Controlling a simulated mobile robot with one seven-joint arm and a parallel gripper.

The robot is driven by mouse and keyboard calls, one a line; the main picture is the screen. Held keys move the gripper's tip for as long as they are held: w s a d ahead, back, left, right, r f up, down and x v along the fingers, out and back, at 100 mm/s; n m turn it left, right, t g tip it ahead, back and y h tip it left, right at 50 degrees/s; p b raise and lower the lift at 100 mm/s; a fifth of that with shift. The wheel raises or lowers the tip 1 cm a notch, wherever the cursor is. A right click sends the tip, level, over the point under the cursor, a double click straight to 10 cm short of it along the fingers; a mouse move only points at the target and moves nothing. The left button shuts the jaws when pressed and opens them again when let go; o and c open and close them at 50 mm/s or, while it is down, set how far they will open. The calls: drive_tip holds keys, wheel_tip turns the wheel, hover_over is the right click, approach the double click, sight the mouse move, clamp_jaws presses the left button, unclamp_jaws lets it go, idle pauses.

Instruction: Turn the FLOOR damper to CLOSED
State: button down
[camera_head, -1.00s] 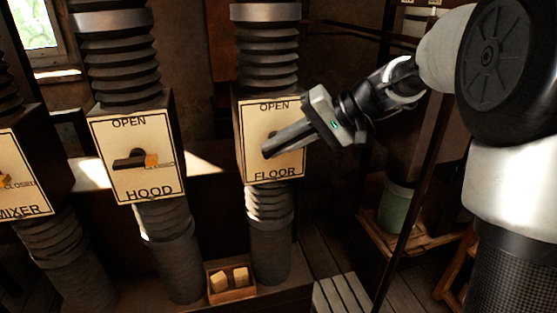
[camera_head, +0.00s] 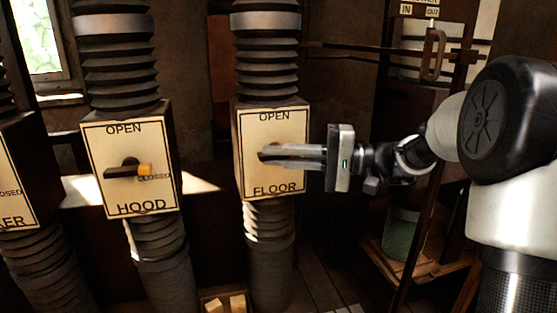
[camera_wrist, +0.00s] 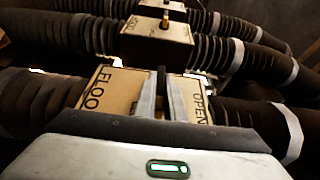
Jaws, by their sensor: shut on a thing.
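The FLOOR damper is a dark box with a cream plate (camera_head: 257,131), marked OPEN at the top and FLOOR at the bottom, set in a ribbed duct. My gripper (camera_head: 268,153) reaches in from the right, its fingers level across the plate's middle. They are shut on the damper's dark handle (camera_wrist: 161,77), which shows as a strip between the fingers in the wrist view. In the head view the fingers hide most of the handle and any CLOSED mark on the right. The plate also shows sideways in the wrist view (camera_wrist: 128,83).
The HOOD damper (camera_head: 102,192) stands to the left, its handle level with the yellow end at the right. Another damper (camera_head: 14,205) is at the far left edge. A small box with blocks (camera_head: 226,303) lies below. A stand with a green container (camera_head: 400,240) is at the right.

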drive_tip(key=shift+w+d+r, duration=0.15)
drive_tip(key=shift+w, duration=0.1)
drive_tip(key=c, duration=1.9)
unclamp_jaws()
drive_tip(key=shift+o, duration=0.3)
drive_tip(key=shift+w, duration=0.1)
drive_tip(key=s+d+p, duration=0.1)
drive_tip(key=s+d, duration=0.1)
drive_tip(key=d, duration=1.5)
drive_tip(key=shift+d+f, duration=0.15)
drive_tip(key=shift+f, duration=0.1)
drive_tip(key=shift+s, duration=0.1)
